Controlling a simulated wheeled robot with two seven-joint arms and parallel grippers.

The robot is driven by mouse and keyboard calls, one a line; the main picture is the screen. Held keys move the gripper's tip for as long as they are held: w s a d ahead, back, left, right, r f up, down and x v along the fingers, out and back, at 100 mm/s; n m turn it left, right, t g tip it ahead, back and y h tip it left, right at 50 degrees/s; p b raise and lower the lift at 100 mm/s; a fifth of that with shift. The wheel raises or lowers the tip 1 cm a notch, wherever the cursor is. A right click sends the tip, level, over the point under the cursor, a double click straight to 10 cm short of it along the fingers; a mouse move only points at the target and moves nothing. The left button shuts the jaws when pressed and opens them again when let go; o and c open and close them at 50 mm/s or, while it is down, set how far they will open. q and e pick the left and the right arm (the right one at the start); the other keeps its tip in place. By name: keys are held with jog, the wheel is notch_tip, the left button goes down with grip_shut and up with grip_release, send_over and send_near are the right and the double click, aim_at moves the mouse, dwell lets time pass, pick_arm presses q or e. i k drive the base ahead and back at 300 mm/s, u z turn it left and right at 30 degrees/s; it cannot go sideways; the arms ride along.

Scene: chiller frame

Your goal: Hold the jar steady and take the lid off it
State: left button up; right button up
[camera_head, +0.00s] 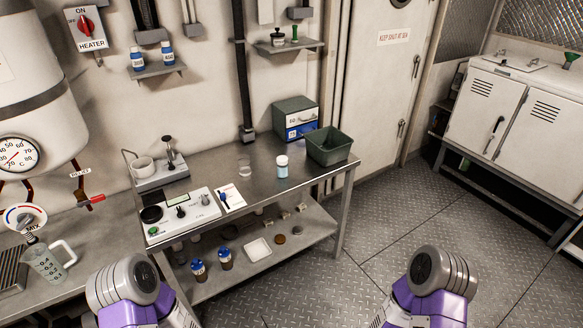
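A small jar (282,170) with a white lid (282,160) and a blue band stands upright on the metal bench (262,190), near the middle of the view. The lid sits on top of the jar. Parts of my two arms show at the bottom left and bottom right, well apart from the jar. Neither gripper can be seen, and nothing touches the jar.
A dark green bin (328,146) stands right of the jar, with a green and blue box (295,118) behind. A clear glass (245,168) is to its left. A white card (230,197) and a white control panel (182,215) lie further left. Bench space before the jar is clear.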

aim_at(282, 170)
jog(key=z, duration=0.4)
jog(key=k, duration=0.5)
jog(key=z, duration=1)
jog(key=i, duration=0.5)
jog(key=u, duration=0.65)
jog(key=i, duration=0.85)
jog(key=u, duration=0.95)
